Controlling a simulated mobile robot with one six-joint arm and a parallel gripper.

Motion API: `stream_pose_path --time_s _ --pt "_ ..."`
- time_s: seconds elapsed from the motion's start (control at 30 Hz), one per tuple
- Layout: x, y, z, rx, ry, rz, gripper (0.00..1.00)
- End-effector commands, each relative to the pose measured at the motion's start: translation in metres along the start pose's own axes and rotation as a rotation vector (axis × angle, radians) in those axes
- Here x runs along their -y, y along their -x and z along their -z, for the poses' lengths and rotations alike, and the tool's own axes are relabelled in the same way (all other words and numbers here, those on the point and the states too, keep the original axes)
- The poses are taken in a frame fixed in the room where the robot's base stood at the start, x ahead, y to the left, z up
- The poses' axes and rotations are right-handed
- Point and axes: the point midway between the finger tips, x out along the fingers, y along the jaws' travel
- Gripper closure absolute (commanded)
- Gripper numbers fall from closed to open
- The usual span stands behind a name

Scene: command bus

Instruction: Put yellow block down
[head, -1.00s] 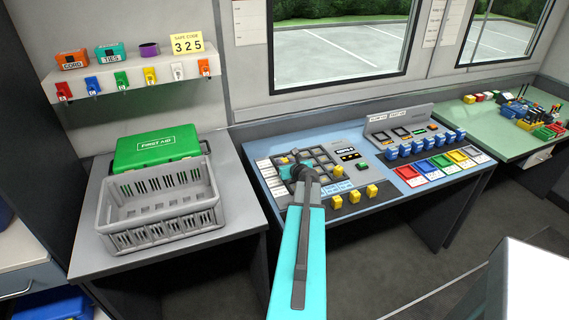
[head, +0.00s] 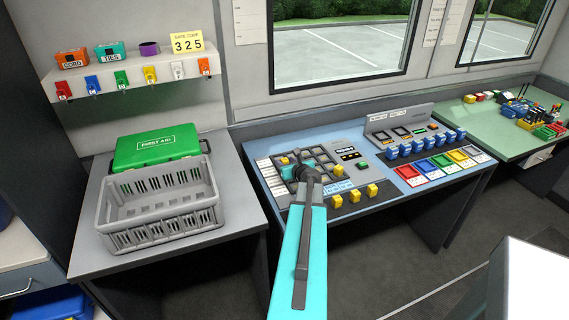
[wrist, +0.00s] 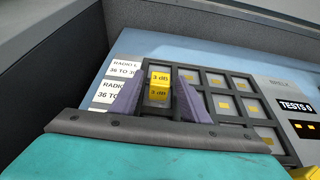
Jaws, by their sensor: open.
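The yellow block (wrist: 159,84), marked 3 dB on its two visible faces, is between the two fingers of my gripper (wrist: 159,93) in the wrist view. The fingers are open, one on each side of it; whether either still touches it is too close to tell. The block is at a cell of the dark-framed grid (wrist: 222,104), near its label side. Its underside is hidden, so its contact with the cell does not show. In the head view my arm covers part of the grid (head: 322,157), and the block cannot be made out clearly.
Other yellow blocks (head: 354,196) stand along the console's front. White label cards (wrist: 110,92) lie beside the grid. Blue blocks (head: 425,143) and coloured trays (head: 442,161) are to the right. A grey crate (head: 165,215) and green first aid case (head: 157,147) stand on the left table.

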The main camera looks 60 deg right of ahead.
Motion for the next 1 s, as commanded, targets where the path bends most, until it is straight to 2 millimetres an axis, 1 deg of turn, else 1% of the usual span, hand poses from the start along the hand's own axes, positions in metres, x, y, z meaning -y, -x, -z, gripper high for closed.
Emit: stream_pose_path --time_s 0.03,0.7,1.0 --pt "-0.001 0.007 0.001 0.001 0.0 0.0 0.58" --pt "0.0 0.073 0.001 0.0 -0.001 0.002 0.58" --pt "0.0 0.098 0.001 0.0 0.0 0.001 0.58"
